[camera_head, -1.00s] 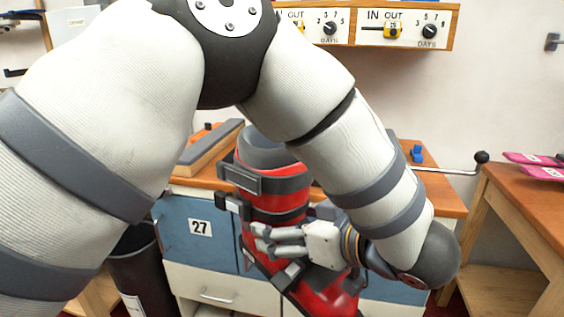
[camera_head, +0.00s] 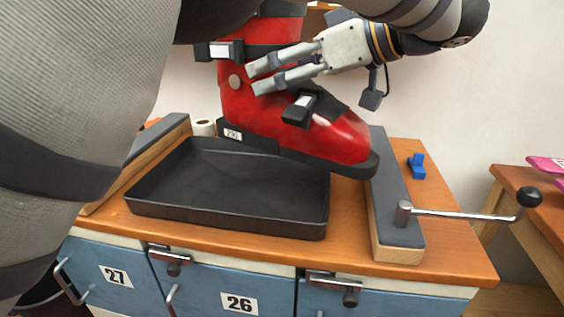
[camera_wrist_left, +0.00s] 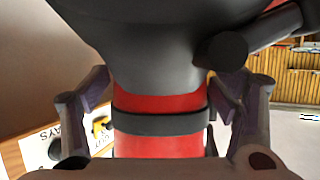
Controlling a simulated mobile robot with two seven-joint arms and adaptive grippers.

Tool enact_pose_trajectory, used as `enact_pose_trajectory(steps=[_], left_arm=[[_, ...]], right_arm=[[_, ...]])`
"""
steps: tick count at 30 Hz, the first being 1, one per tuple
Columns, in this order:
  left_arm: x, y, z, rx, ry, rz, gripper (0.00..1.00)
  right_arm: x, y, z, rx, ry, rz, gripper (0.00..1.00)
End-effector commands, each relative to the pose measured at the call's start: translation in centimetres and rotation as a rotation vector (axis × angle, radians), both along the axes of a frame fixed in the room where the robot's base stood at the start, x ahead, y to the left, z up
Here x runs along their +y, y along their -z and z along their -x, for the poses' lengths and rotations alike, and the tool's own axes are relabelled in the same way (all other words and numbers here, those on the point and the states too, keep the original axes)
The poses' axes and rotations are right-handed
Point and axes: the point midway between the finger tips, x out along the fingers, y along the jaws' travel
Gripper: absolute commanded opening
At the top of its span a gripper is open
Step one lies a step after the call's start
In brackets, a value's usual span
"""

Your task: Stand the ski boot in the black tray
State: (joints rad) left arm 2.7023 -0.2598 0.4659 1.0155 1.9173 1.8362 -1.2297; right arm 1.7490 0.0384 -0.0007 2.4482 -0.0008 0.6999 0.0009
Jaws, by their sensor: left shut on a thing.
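The red and black ski boot (camera_head: 250,105) hangs over the bench in the head view, its toe pointing right and slightly down. My left gripper (camera_head: 258,80) is shut on the boot from the right, at the lower shaft. The boot's red shell (camera_wrist_left: 160,100) also fills the middle of the left wrist view, between the fingers. The black tray (camera_head: 225,190) lies empty on the bench top, below and in front of the boot. The boot's sole hides part of the tray's back right side. The boot's top is cut off by the frame. My right gripper is not in view.
A padded wooden bar (camera_head: 397,205) with a crank handle (camera_head: 465,213) stands right of the tray. Another padded bar (camera_head: 150,150) stands left. A white roll (camera_head: 203,127) sits behind the tray. A small blue item (camera_head: 417,166) lies at the right.

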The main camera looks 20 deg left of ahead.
Motion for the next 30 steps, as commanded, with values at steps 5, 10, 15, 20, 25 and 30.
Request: enact_pose_trajectory(steps=[5, 10, 15, 20, 25, 30], left_arm=[[1.3, -0.1, 0.0, -0.007, -0.005, -0.004, 0.19], [4.9, 1.4, -0.2, -0.006, -0.005, -0.004, 0.19], [9.3, 3.4, -0.6, -0.006, -0.005, -0.004, 0.19], [11.8, 7.0, -1.0, -0.001, -0.002, -0.005, 0.19], [13.1, 8.6, -1.2, -0.004, -0.001, -0.005, 0.19], [14.1, 10.1, -1.3, -0.002, 0.0, -0.005, 0.19]], right_arm=[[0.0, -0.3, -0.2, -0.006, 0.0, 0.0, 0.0], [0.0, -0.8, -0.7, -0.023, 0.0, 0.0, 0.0], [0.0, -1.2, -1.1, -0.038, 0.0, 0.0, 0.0], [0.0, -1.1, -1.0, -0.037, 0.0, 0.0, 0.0], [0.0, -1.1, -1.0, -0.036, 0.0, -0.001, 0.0], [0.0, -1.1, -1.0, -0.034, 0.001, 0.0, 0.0]])
